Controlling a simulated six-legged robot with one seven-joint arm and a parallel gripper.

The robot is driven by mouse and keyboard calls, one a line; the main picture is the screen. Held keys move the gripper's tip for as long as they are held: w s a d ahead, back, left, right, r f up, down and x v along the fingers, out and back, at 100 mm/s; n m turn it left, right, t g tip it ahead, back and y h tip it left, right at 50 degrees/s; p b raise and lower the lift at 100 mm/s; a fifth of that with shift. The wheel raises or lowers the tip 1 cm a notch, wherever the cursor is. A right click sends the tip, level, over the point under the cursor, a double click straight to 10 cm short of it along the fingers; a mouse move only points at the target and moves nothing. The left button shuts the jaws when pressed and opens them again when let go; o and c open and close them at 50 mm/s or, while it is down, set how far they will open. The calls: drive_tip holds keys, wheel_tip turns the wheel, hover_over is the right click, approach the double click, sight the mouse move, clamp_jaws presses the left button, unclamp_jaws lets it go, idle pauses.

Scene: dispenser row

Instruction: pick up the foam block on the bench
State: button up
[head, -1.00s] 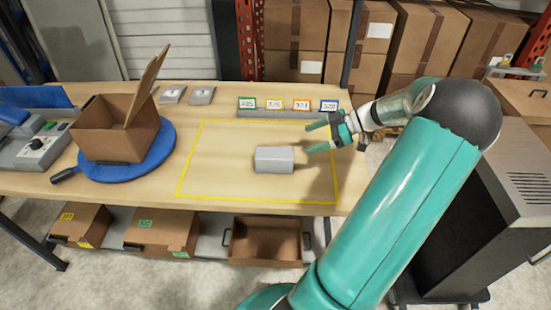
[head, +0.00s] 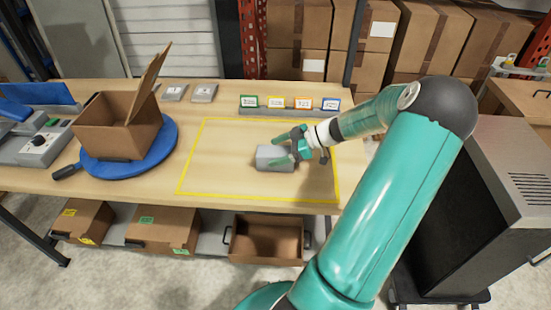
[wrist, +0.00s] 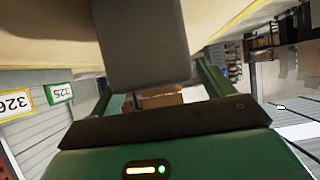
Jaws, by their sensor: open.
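The grey foam block (head: 273,161) lies on the wooden bench (head: 230,180) inside the yellow outline. My gripper (head: 287,146) is at the block's right end, with its green fingers open and reaching along the block. In the wrist view the grey block (wrist: 140,45) fills the upper middle, and the open fingers of my gripper (wrist: 155,85) stand on either side of its near end. Whether either finger touches the block cannot be told. The block's right end is partly hidden by my gripper in the head view.
An open cardboard box (head: 118,132) stands on a blue turntable (head: 165,150) at left. Numbered label holders (head: 290,103) line the back of the bench. The yellow-outlined area around the block is otherwise clear.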

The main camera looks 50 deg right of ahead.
drive_tip(key=shift+w+a+f, duration=0.3)
drive_tip(key=shift+w+a, duration=0.05)
drive_tip(key=shift+w, duration=0.05)
drive_tip(key=c, duration=1)
drive_tip(key=shift+r, duration=0.1)
drive_tip(key=shift+c, duration=0.2)
